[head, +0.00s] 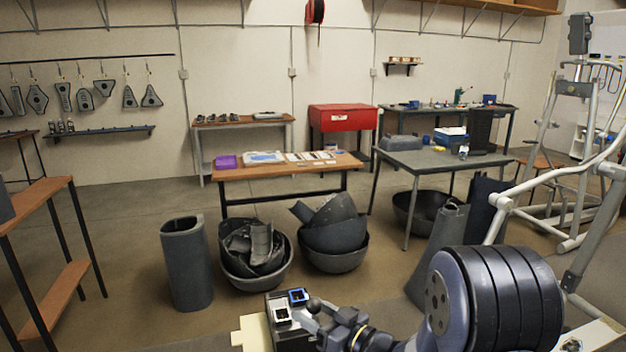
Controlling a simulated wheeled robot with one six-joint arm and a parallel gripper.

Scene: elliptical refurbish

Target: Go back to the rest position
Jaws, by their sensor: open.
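My gripper (308,314) is low in the middle of the head view, at the end of my dark arm, which comes in from the lower right. It is open, and I see nothing held in it. Its fingers are small and partly hard to make out. Just left of it are a small blue square frame (298,296) and a small white square frame (281,315) on a dark block. I cannot tell whether the gripper touches them.
Grey bins with curved dark pieces (268,281) stand on the floor ahead, beside a tall grey cylinder (186,262). A wooden-topped table (230,173) and grey table (410,163) are behind. Elliptical machine (560,185) at right, shelf (40,200) at left.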

